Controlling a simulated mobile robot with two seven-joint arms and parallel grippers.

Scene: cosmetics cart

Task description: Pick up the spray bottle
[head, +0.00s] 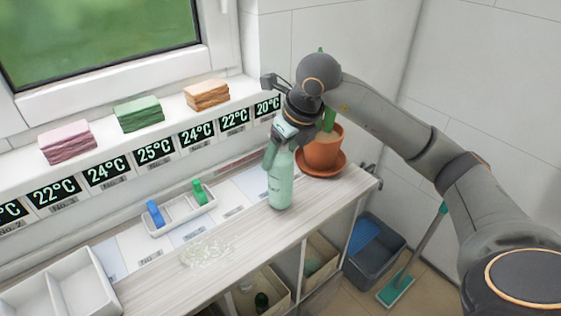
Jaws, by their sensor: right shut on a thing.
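The spray bottle (281,181) is pale mint green and upright at the right part of the counter. My right gripper (285,138) comes in from the right and is shut on the bottle's upper part, hiding its spray head. I cannot tell whether the bottle's base touches the counter. My left gripper is not in view.
A terracotta pot on a saucer (321,166) stands close behind and right of the bottle. A white tray (182,216) with a blue and a green item is left of it. Clear beads (207,252) lie on the counter (255,229). A white divided box (62,290) is at the left.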

